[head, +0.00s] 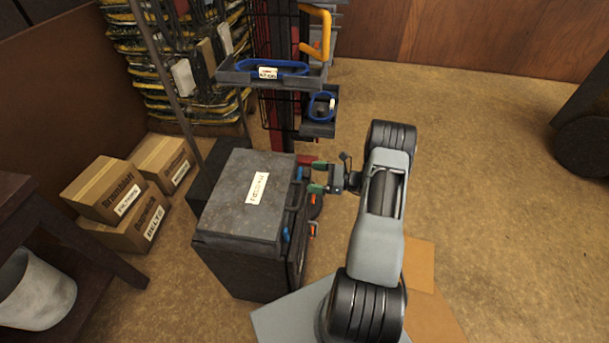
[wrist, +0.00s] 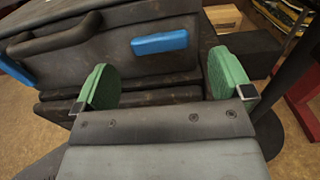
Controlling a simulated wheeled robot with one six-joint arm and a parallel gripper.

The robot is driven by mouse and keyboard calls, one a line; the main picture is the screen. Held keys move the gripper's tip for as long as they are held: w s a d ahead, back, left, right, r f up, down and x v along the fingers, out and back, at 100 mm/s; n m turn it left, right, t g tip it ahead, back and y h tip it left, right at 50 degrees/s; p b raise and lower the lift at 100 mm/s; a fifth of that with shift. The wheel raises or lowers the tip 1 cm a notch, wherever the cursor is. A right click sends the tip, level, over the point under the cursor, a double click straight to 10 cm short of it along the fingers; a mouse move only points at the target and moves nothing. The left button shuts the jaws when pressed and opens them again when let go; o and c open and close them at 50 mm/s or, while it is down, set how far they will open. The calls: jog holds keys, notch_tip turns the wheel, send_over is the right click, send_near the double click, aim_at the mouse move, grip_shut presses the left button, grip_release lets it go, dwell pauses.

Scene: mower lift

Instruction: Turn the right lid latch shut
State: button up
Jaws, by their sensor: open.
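The dark box (head: 246,265) stands on the floor with its labelled grey lid (head: 235,215) down. The right lid latch is a blue bar (head: 298,173) at the far end of the box's front side; it also shows in the wrist view (wrist: 160,43), lying nearly level, slightly tilted. My gripper (head: 317,176) is open in front of that latch. Its green fingertips also show in the wrist view (wrist: 165,80), spread to either side of the latch and apart from it. A second blue latch (head: 286,234) sits nearer, past the lid handle (wrist: 50,42).
A rack with a grey tray (head: 300,78) and blue loops rises behind the box. Cardboard boxes (head: 110,190) stand at the left, beyond a dark table (head: 70,245) and white bin (head: 35,290). The floor at the right is mostly clear.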

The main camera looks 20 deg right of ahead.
aim_at(299, 175)
jog(key=shift+x, duration=2.05)
jog(key=shift+c, duration=0.2)
jog(key=c, duration=0.9)
